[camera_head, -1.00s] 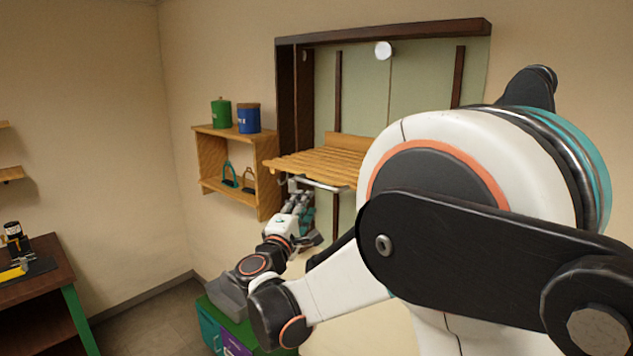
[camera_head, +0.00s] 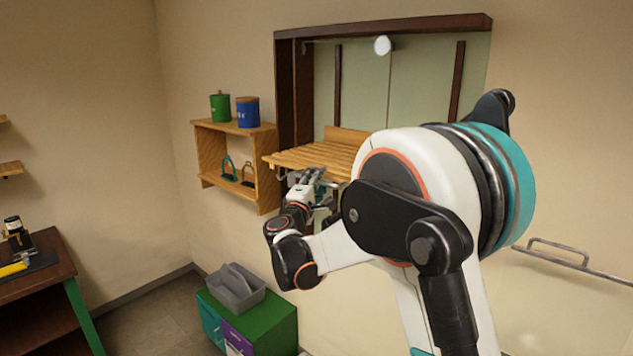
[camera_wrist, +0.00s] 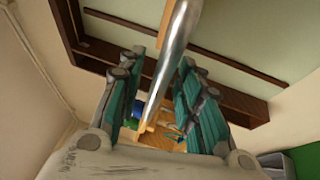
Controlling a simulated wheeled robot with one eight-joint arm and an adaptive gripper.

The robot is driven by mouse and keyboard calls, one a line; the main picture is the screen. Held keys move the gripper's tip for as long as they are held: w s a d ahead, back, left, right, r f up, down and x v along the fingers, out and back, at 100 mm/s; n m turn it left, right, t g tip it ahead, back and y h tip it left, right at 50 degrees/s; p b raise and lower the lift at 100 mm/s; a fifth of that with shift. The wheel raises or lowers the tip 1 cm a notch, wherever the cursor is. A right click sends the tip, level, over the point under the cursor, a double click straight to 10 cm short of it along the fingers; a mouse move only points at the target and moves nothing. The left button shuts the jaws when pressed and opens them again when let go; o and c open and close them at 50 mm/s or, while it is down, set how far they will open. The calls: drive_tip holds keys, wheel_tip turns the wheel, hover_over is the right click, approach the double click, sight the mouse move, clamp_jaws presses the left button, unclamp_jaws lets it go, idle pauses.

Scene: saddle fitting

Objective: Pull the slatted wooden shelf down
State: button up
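The slatted wooden shelf (camera_head: 300,158) is light brown and sits high in a dark-framed wall recess, roughly level. My gripper (camera_head: 312,178) is just under its front edge, and my arm covers the shelf's right part. In the wrist view my gripper's two teal-padded fingers (camera_wrist: 160,105) stand apart. A shiny metal bar (camera_wrist: 172,60) crosses between them at a slant, with a visible gap on the left finger's side. In the head view the gripper hides most of the bar under the shelf.
A small wall shelf (camera_head: 205,165) with a green canister (camera_head: 220,108) and a blue canister (camera_head: 248,112) is left of the recess. Below are a green-topped cabinet (camera_head: 275,315) and a grey caddy (camera_head: 236,290). A dark workbench (camera_head: 50,285) stands at far left.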

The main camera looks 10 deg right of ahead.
clamp_jaws()
wheel_tip(320, 180, down, 42)
drive_tip(key=b, duration=2.9)
drive_tip(key=shift+f, duration=0.2)
drive_tip(key=shift+s+f, duration=0.1)
drive_tip(key=shift+s, duration=0.05)
unclamp_jaws()
drive_tip(key=v, duration=1.2)
